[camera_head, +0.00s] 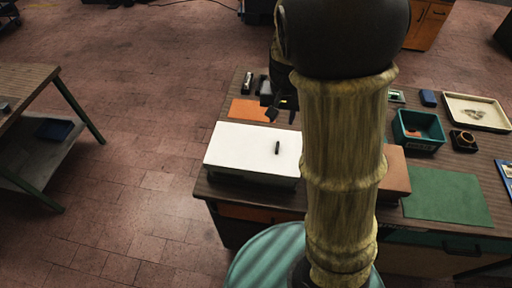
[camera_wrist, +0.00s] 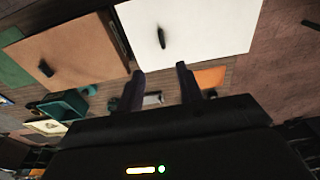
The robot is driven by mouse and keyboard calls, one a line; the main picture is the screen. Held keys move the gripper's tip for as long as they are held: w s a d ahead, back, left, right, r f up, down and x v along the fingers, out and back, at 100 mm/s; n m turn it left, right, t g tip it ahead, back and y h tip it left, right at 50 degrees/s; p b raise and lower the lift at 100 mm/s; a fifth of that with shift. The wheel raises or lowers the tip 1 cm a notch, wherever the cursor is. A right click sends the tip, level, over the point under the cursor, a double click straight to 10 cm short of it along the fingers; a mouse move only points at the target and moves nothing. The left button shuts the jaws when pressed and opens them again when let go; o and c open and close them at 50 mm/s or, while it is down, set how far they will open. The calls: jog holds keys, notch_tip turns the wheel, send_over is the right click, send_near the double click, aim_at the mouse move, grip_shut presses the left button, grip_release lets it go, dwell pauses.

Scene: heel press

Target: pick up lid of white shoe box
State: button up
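The white shoe box stands on the near left part of the workbench, and its white lid (camera_head: 247,150) is on top with a small dark handle (camera_head: 277,148). In the wrist view the lid (camera_wrist: 210,28) shows at the top, with its handle (camera_wrist: 161,38) upright. My gripper (camera_wrist: 159,82) is open, with two dark fingers apart and nothing between them. The lid appears beyond the fingertips, with no contact visible. In the head view my gripper (camera_head: 282,106) is partly hidden behind my arm, above the bench behind the box.
A brown box (camera_wrist: 75,55) with its own handle stands beside the white one. A teal bin (camera_head: 418,129), a cream tray (camera_head: 476,112) and a green mat (camera_head: 447,196) are to the right. An orange sheet (camera_head: 249,109) lies behind the white box. Another table (camera_head: 30,95) stands left.

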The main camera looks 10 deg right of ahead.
jog(key=p, duration=0.1)
send_over(277, 146)
jog(key=s, duration=0.2)
jog(key=f, duration=1.2)
jog(key=shift+w, duration=0.25)
jog(key=shift+f, duration=0.1)
jog(key=shift+w+f+p, duration=0.25)
jog(key=shift+f+p, duration=0.05)
jog(key=shift+f, duration=0.55)
jog(key=shift+w+f+p, duration=0.2)
jog(key=shift+f+p, duration=0.15)
jog(key=shift+f, duration=0.45)
jog(key=shift+w+f+p, duration=0.25)
jog(key=shift+f+p, duration=0.05)
jog(key=shift+f, duration=0.55)
grip_shut()
